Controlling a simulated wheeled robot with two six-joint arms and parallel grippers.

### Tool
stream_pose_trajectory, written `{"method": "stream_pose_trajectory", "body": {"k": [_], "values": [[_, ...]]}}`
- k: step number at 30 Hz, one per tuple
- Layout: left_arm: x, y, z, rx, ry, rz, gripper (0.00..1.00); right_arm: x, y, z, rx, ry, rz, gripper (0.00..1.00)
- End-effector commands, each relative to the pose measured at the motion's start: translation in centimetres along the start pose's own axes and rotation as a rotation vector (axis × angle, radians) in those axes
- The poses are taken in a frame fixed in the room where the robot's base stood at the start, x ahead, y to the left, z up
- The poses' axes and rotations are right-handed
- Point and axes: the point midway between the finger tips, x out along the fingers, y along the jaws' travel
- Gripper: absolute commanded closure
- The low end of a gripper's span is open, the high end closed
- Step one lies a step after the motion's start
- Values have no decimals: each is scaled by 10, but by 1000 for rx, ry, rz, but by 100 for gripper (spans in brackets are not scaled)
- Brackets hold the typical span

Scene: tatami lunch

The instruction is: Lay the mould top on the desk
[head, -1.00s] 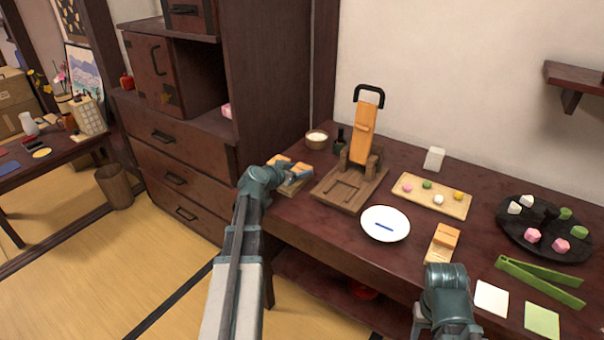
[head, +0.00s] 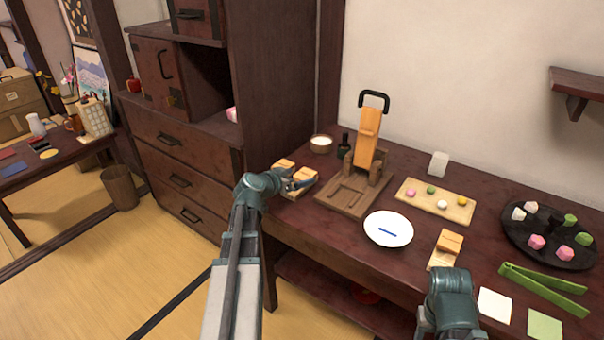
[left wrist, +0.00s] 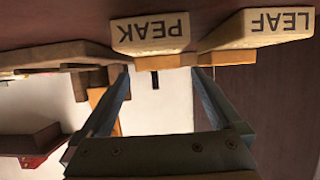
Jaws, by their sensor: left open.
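Two pale wooden mould pieces stand side by side at the desk's left end, one marked PEAK (left wrist: 150,33) and one marked LEAF (left wrist: 262,28) in the left wrist view. The head view shows the pair (head: 283,165) partly behind my left gripper. My left gripper (head: 303,184) is open, its fingers pointing at them; in the left wrist view the fingers (left wrist: 163,78) lie apart, with the PEAK piece beyond the gap. I cannot tell whether they touch it. Another wooden mould (head: 445,248) with a block on it lies on the desk front. My right gripper is hidden below its wrist.
A wooden press (head: 355,185) with an upright orange lever stands right of the left gripper. A white plate (head: 388,239), a tray of sweets (head: 410,199), a black platter (head: 520,246) and green tongs (head: 545,292) occupy the desk (head: 345,262). Bare desk shows in front of the press.

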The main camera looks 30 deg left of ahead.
Motion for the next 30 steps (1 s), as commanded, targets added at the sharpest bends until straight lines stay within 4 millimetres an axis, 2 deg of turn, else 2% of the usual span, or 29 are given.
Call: {"method": "stream_pose_trajectory", "body": {"k": [1, 6, 12, 18, 24, 30], "values": [[-16, -2, 1, -2, 1, -4, 1, -5, 0, 0, 0, 0, 0, 50], [-55, -3, 1, -2, 0, -3, 1, -20, 2, 1, 0, 0, 0, 50], [-87, -4, 2, -1, 0, -3, 1, -32, 3, 2, 0, 0, 0, 50], [-103, -5, 3, 0, 1, -1, 1, -36, 4, 2, 0, 0, 0, 50], [-107, -5, 4, 0, 1, -1, 0, -37, 4, 2, 0, 0, 0, 50], [-120, 4, 6, 0, 0, -1, 0, -40, 4, 2, 0, 0, 0, 50]]}}
